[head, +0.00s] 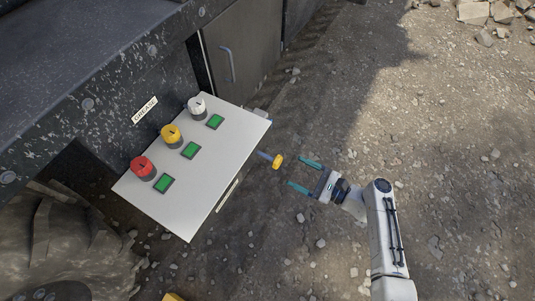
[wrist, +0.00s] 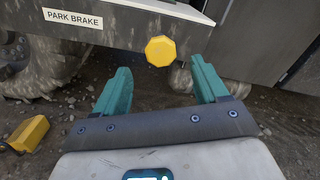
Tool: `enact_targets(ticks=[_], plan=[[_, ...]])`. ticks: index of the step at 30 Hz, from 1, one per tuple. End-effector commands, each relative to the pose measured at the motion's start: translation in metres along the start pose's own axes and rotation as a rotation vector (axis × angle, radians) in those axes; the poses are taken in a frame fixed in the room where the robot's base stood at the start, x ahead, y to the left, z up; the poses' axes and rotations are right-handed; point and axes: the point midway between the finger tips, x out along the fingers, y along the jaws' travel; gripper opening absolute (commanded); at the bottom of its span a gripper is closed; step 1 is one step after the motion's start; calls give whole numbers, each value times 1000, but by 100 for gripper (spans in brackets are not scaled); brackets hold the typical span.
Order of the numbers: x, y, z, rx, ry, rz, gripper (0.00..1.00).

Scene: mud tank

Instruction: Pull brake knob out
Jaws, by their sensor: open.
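The brake knob (head: 277,161) is a yellow knob on a short grey shaft that sticks out from the right side of the white control panel (head: 225,135). In the wrist view the yellow knob (wrist: 161,50) shows as a faceted face just beyond the fingertips, to the right of a "PARK BRAKE" label (wrist: 72,19). My gripper (head: 299,174) is open, its two teal fingers pointing at the knob from the right. In the wrist view the fingers (wrist: 160,78) stand apart with nothing between them. The knob lies nearer the right finger's line, and a gap separates it from the tips.
Red (head: 142,166), yellow (head: 171,133) and white (head: 196,105) knobs with green buttons stand on the panel top. A yellow block (wrist: 24,134) lies on the ground at left in the wrist view. Open gravel lies to the right of the panel.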

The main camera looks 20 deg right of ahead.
Motion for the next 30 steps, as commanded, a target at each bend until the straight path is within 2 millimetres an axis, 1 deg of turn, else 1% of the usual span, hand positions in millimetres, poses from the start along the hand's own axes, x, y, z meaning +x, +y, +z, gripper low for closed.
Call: enact_targets(ticks=[5,15,18,21,24,30], plan=[[16,-2,1,7,-5,-4,73],[76,-1,1,5,-5,0,73],[90,-1,1,4,-4,-1,73],[100,-1,1,3,-4,-1,73],[105,0,1,4,-4,-2,73],[108,-1,1,4,-3,-3,73]])
